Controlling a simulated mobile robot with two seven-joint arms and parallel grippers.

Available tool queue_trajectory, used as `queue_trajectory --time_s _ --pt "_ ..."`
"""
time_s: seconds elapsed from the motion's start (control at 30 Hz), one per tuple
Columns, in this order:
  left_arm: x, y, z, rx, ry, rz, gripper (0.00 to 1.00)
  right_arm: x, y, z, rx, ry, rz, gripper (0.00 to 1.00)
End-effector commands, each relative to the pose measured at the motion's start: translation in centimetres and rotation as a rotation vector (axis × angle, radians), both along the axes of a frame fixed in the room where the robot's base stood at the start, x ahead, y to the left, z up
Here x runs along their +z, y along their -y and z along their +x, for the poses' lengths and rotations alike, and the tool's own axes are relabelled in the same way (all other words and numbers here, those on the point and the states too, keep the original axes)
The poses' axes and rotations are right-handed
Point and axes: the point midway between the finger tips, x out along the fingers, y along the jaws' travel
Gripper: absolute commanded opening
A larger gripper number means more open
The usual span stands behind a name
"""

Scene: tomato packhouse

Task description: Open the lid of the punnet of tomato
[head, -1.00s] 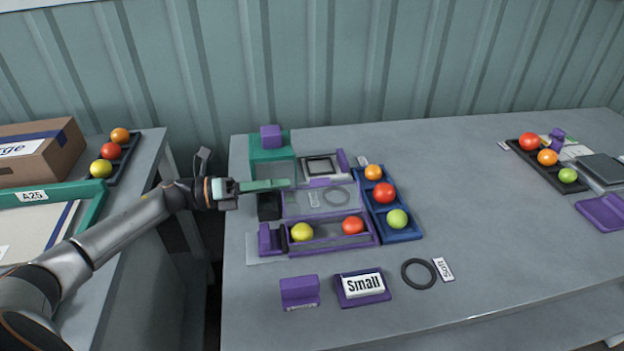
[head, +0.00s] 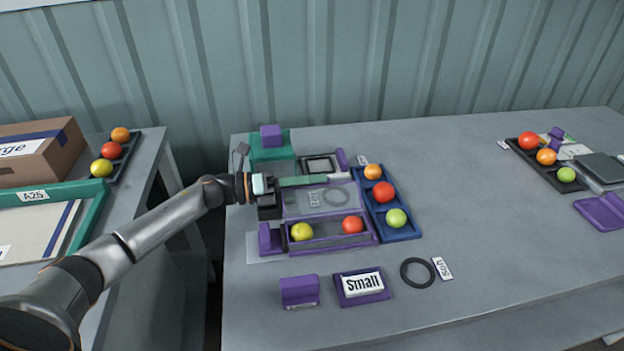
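The punnet (head: 328,245) is a clear box with purple edges on the grey table, holding a yellow tomato (head: 302,232) and a red tomato (head: 353,225). A clear, purple-edged panel that looks like its lid (head: 300,208) shows behind the tomatoes, seemingly raised from the box. A ring and a label show through it. My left gripper (head: 305,181) comes in from the left, with a long green finger along the panel's upper edge. I cannot tell whether it touches the panel, or how far the fingers are apart. My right gripper is not in view.
A blue tray (head: 404,235) of tomatoes stands close right of the punnet. A black block (head: 268,208) and a green holder (head: 271,154) are at its left and back. A purple "Small" sign (head: 362,299) and a black ring (head: 418,273) lie in front. The table's middle right is clear.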

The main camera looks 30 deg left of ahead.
Motion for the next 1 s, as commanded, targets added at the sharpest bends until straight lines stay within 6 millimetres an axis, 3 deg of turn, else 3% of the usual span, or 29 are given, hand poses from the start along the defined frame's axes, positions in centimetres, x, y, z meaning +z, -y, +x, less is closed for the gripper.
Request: queue_trajectory --time_s 0.13,1.0 --pt "-0.01 -0.01 -0.02 0.000 0.000 0.000 0.00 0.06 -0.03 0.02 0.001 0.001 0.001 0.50" --pt "-0.02 -0.03 -0.03 -0.001 0.000 0.001 0.00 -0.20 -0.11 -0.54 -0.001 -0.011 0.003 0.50"
